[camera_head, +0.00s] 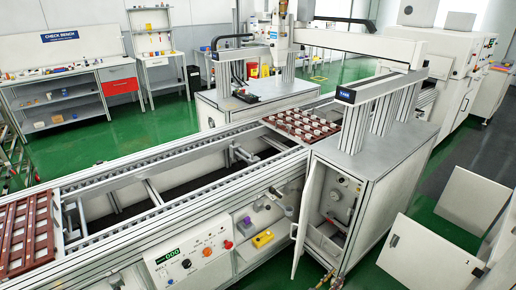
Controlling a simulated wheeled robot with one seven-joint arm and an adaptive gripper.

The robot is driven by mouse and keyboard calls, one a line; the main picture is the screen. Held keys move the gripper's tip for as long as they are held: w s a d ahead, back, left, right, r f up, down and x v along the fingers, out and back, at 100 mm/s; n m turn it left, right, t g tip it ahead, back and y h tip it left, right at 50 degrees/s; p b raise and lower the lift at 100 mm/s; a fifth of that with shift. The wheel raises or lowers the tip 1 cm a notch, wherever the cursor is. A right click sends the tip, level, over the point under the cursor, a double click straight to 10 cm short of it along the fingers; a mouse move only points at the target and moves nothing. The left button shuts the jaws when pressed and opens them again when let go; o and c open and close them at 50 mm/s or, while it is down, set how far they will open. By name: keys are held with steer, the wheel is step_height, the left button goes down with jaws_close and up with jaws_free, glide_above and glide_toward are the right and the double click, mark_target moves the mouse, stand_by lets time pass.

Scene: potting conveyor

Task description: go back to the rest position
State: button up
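My gripper and arm do not show in this view, so I cannot see what my gripper holds or whether it is open. The potting conveyor (150,222) runs from the lower left toward the middle right. A brown-red tray (27,232) lies on its near left end. Another red tray (303,125) with several light parts in it sits farther along, beside the machine cabinet.
A gantry (365,45) spans above. A check bench (70,85) stands at the back left. Green floor (160,118) between is clear.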

steer(key=a+f+n+g+y, duration=0.25)
steer(key=f+n+y, duration=0.45)
steer(key=f+n, duration=0.6)
steer(key=a+f+n+g+y, duration=0.35)
steer(key=a+n+y, duration=0.25)
steer(key=a+n, duration=0.4)
steer(key=s+a+r+n+g+y+p, duration=0.1)
steer(key=s+a+r+n+g, duration=0.2)
steer(key=r, duration=0.5)
steer(key=s+a+r+n+g+y, duration=0.1)
steer(key=a+r+n+y, duration=0.2)
steer(key=r, duration=0.5)
steer(key=s+a+r+n+g+p, duration=0.1)
steer(key=s+a+r+n+g, duration=0.1)
steer(key=r+n, duration=0.45)
steer(key=s+d+r+n+t+p, duration=0.1)
steer(key=s+r+n, duration=0.1)
steer(key=s+r, duration=0.9)
steer(key=s+d+r+n+t+p, duration=0.1)
steer(key=s+r, duration=1)
steer(key=r, duration=1.6)
steer(key=s+d+r+n+t+p, duration=0.2)
steer(key=s+r, duration=0.9)
steer(key=r, duration=0.8)
steer(key=shift+r+n+h+p, duration=0.2)
steer(key=shift+n+h+p, duration=0.3)
steer(key=shift+n, duration=0.65)
